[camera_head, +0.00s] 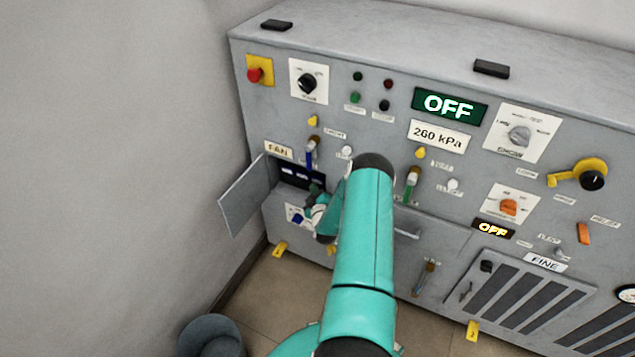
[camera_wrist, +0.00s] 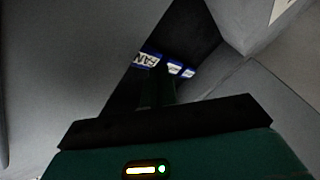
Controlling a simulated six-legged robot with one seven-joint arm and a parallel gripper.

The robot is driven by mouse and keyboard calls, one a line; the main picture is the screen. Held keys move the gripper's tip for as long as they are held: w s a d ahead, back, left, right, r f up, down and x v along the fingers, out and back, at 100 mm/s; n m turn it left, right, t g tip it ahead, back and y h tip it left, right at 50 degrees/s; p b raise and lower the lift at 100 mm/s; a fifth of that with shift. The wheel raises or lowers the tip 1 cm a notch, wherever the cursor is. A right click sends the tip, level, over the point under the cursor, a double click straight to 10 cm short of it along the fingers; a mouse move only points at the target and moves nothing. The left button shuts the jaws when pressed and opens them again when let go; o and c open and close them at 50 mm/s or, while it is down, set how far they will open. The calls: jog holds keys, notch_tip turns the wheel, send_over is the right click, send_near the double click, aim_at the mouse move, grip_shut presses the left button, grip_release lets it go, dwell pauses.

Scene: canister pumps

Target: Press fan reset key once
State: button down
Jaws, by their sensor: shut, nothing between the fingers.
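In the head view, an open recess (camera_head: 290,176) under the FAN label (camera_head: 278,150) holds a row of small blue-and-white labels. No separate key can be made out, and which label belongs to the fan reset key cannot be read. My gripper (camera_head: 316,188) is at the recess's lower right, and it also shows in the wrist view (camera_wrist: 160,85), shut and empty, just below the labels. Contact cannot be told.
The recess's open door (camera_head: 245,196) sticks out on the left. A blue-handled lever (camera_head: 309,155) is just above the recess, and a dark blue knob (camera_head: 297,217) is below it. A red button (camera_head: 254,75) is at upper left. A grey bin (camera_head: 211,335) stands on the floor.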

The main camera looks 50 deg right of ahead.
jog(key=shift+d, duration=0.1)
jog(key=shift+w+d, duration=0.15)
jog(key=shift+d, duration=0.15)
jog(key=shift+d, duration=0.2)
dwell(0.6)
